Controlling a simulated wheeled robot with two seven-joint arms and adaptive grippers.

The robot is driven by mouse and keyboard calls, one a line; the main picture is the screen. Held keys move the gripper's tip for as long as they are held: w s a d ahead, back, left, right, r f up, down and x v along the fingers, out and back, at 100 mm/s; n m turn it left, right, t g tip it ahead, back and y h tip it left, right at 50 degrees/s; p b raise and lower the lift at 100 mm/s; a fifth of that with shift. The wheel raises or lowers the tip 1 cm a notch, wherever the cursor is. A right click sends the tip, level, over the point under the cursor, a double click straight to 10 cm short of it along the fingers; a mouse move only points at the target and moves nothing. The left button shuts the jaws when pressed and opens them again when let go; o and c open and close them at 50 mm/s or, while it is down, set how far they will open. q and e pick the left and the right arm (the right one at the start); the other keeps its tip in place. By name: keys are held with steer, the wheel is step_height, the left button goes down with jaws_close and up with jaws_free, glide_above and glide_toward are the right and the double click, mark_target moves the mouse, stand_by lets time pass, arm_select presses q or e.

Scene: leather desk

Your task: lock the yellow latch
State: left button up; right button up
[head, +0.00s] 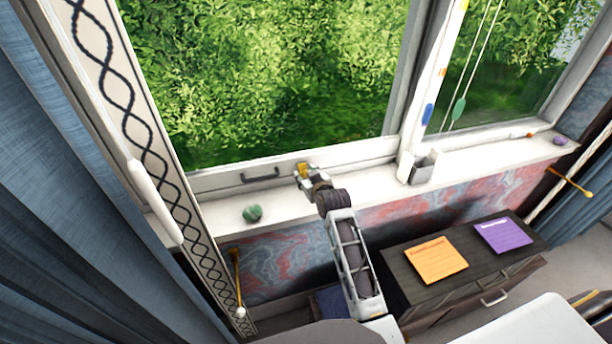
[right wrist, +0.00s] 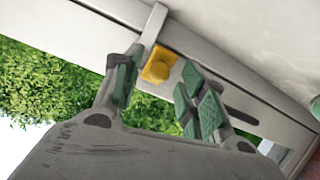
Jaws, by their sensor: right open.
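The yellow latch (head: 303,170) sits on the lower rail of the window frame, to the right of a dark handle. In the right wrist view the latch (right wrist: 158,66) shows as a yellow block with a rounded knob, beside a pale upright bar. My right gripper (head: 306,180) is at the latch in the head view and partly covers it. In the right wrist view its green-padded fingers (right wrist: 156,90) are spread apart, with the latch showing between and beyond them. I cannot tell whether a finger touches it. My left gripper is not in view.
A dark handle (head: 260,175) is on the window rail. A green ball (head: 252,213) rests on the white sill (head: 345,187) to the left. A grey box (head: 421,172) stands on the sill to the right. A dark cabinet (head: 458,283) with orange and purple notes stands below.

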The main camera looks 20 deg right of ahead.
steer(key=shift+w+f, duration=0.25)
steer(key=shift+w, duration=0.3)
jaws_close()
